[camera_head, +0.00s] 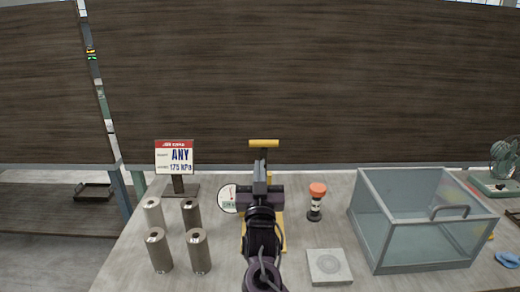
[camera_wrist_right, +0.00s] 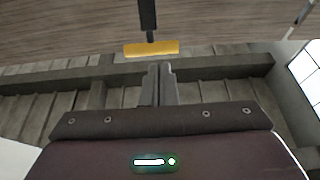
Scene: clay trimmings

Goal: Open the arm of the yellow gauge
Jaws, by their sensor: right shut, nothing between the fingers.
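The yellow gauge shows in the head view as a yellow body (camera_head: 282,238) behind my right arm, with a round white dial (camera_head: 228,198) at its left. Its arm ends in a yellow bar handle (camera_head: 264,143), raised above the far table edge. In the right wrist view the handle (camera_wrist_right: 152,49) sits on a dark rod, just beyond my fingertips. My right gripper (camera_head: 260,168) is shut and empty; its fingers (camera_wrist_right: 158,72) point at the handle with a small gap showing. My arm hides most of the gauge's middle. My left gripper is out of view.
Several metal cylinders (camera_head: 159,251) and a sign (camera_head: 175,157) stand to the left. An orange-capped black item (camera_head: 316,202) and a square grey block (camera_head: 328,266) are close on the right. A glass box (camera_head: 415,240) takes up the right side.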

